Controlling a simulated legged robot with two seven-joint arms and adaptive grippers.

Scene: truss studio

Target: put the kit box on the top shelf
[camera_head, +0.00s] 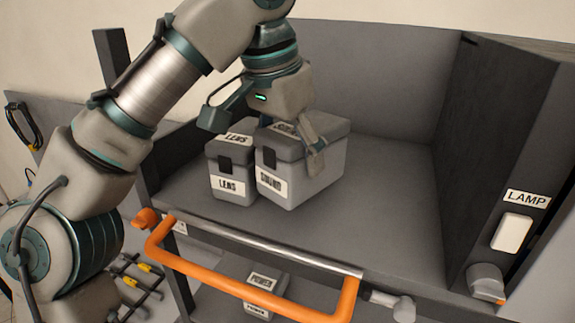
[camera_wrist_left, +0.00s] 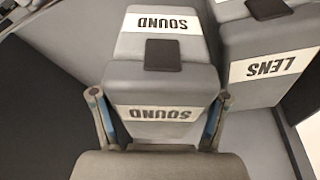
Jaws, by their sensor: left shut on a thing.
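The grey kit box labelled SOUND (camera_head: 313,180) sits upright on the shelf surface (camera_head: 385,195), right beside a box labelled LENS (camera_head: 230,178). My left gripper (camera_head: 264,135) reaches down from above, its fingers on either side of the SOUND box. In the left wrist view, the fingers (camera_wrist_left: 160,118) straddle the SOUND box (camera_wrist_left: 160,85), pressed against its sides near the lid. The LENS box (camera_wrist_left: 270,65) stands close by there. The box's underside is hidden, so I cannot tell if it bears fully on the shelf. My right gripper is not in view.
An orange handle (camera_head: 250,290) runs along the front edge. A box labelled POWER (camera_head: 262,283) is on a lower level. A dark side panel with a LAMP label (camera_head: 527,198) and a white switch (camera_head: 512,232) stands at the right. The shelf right of the SOUND box is clear.

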